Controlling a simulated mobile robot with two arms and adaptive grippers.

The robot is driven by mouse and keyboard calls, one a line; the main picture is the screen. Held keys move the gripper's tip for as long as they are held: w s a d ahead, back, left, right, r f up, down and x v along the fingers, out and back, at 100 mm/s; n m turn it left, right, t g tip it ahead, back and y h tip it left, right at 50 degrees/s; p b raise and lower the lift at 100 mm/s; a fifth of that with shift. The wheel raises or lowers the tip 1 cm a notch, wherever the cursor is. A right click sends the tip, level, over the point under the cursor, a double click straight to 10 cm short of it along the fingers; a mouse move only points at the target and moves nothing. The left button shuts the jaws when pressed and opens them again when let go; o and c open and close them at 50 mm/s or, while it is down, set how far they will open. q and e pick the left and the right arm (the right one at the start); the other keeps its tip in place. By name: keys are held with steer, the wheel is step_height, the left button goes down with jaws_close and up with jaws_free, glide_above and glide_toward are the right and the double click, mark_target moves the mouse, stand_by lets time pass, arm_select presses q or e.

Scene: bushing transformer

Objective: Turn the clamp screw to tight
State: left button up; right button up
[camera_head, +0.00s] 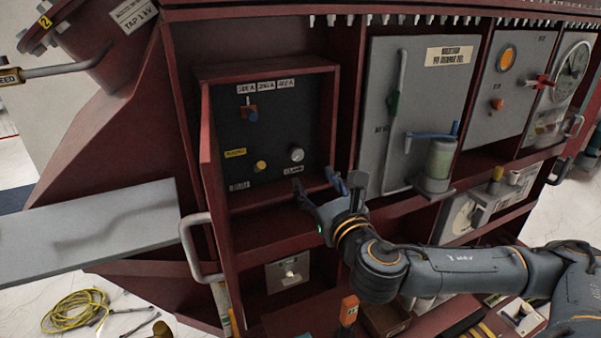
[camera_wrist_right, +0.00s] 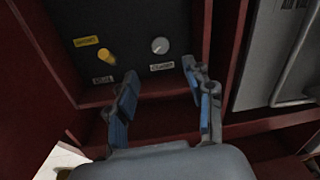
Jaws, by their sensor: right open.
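The clamp screw (camera_head: 296,154) is a round silver knob on the black panel (camera_head: 262,120) inside the red open-fronted box, with a "CLAMP" label just below it. In the right wrist view the screw (camera_wrist_right: 160,46) lies ahead, beyond and above the gap between my fingers. My right gripper (camera_head: 318,184) is open and empty, below and in front of the screw and apart from it. Its two blue-padded fingers (camera_wrist_right: 162,84) are spread wide in the right wrist view. My left gripper is not in view.
The box's red side walls and lower ledge surround the panel. A grey panel with a lever (camera_head: 396,100) stands to the right. An open door with a handle (camera_head: 190,235) is at left.

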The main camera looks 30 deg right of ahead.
mark_target(298, 156)
steer(key=w, duration=0.2)
steer(key=w+p, duration=0.1)
steer(key=w, duration=0.2)
steer(key=w+d+p, duration=0.1)
steer(key=w, duration=0.2)
steer(key=shift+r, duration=0.25)
steer(key=shift+w+d+f, duration=0.1)
steer(key=shift+w+d, duration=0.05)
steer(key=shift+w, duration=0.5)
jaws_close()
